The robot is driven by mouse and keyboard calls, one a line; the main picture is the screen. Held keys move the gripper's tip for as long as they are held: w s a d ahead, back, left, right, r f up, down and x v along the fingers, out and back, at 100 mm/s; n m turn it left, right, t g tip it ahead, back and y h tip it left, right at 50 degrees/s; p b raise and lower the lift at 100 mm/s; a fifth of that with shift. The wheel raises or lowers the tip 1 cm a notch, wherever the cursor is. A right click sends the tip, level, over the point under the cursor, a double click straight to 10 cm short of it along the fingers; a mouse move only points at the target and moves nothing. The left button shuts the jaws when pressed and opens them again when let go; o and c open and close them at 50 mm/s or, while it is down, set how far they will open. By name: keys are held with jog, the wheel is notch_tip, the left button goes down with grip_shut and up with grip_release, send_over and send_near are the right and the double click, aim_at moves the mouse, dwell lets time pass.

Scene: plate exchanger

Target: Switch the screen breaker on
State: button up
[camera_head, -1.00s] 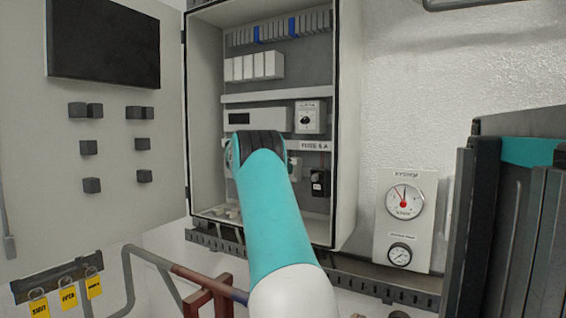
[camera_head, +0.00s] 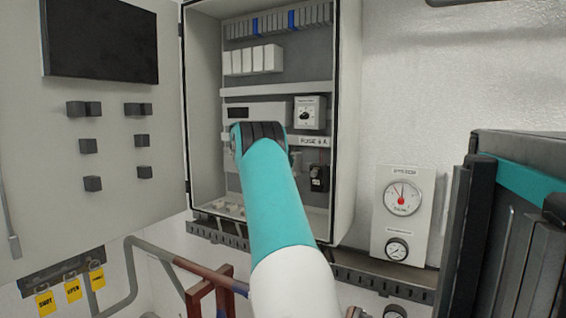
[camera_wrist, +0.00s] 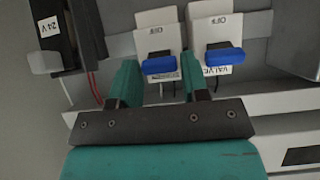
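In the wrist view two white breakers hang side by side, each with a blue lever and an "OFF" marking that reads upside down. The left breaker (camera_wrist: 157,40) has a label mostly hidden behind its blue lever (camera_wrist: 159,65), so I cannot read it there. The right breaker (camera_wrist: 215,32) carries a label reading "VALVE". My gripper (camera_wrist: 160,78) is open, its two teal fingers apart on either side below the left breaker's lever. I cannot tell whether a finger touches it. In the head view my arm hides the gripper and most of the breakers.
The open cabinet (camera_head: 347,120) surrounds the breakers. Its door (camera_head: 115,195) stands open at the left. A black "24 V" part (camera_wrist: 52,30) sits left of the breakers in the wrist view. A gauge panel (camera_head: 378,215) is on the wall to the right.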

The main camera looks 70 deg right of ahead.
jog(key=shift+o, duration=1.4)
jog(key=b+v, duration=0.6)
jog(key=v, duration=1.1)
jog(key=shift+a+r, duration=0.15)
jog(key=shift+a, duration=0.05)
jog(key=shift+w, duration=0.1)
